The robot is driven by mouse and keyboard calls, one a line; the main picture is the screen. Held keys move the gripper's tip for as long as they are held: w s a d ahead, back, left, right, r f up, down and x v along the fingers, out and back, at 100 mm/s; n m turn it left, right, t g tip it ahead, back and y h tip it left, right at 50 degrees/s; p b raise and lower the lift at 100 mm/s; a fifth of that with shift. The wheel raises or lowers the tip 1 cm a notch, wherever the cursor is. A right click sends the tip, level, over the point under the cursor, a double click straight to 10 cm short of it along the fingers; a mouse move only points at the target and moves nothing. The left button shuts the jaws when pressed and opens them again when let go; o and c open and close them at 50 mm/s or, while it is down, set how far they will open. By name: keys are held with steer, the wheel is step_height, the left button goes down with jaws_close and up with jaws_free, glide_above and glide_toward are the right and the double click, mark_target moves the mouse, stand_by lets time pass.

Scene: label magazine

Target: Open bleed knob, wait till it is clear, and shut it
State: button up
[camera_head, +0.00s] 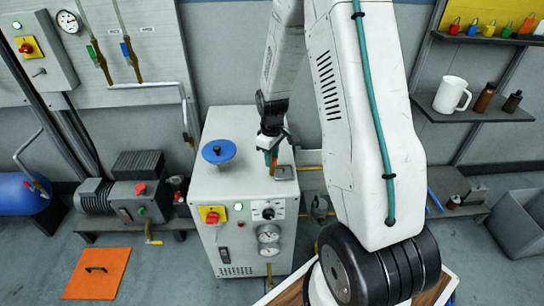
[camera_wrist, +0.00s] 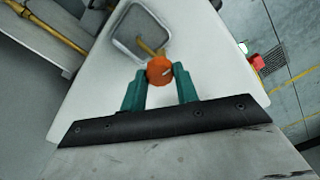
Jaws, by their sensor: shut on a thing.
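The orange bleed knob (camera_wrist: 160,70) is on top of the white cabinet (camera_head: 206,190). It has a pale mark on its face. My gripper (camera_wrist: 160,78) has its two teal fingers shut on the knob, one on each side. In the head view my gripper (camera_head: 271,157) points down at the cabinet top, and only a little orange shows below it. A small grey-rimmed square cup (camera_wrist: 117,28) is beside the knob, with a short brass spout (camera_wrist: 149,47) over it. I cannot tell whether any fluid is running from the spout.
A blue handwheel (camera_head: 218,151) stands on the cabinet top left of my gripper. The cabinet front carries a red-and-yellow switch (camera_head: 212,215) and gauges (camera_head: 268,234). A motor pump (camera_head: 140,190) is at left. A shelf with a white mug (camera_head: 451,94) is at right.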

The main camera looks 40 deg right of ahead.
steer(key=m, duration=0.4)
steer(key=o, duration=1)
step_height(320, 180, up, 8)
steer(key=shift+f, duration=0.1)
stand_by(0.4)
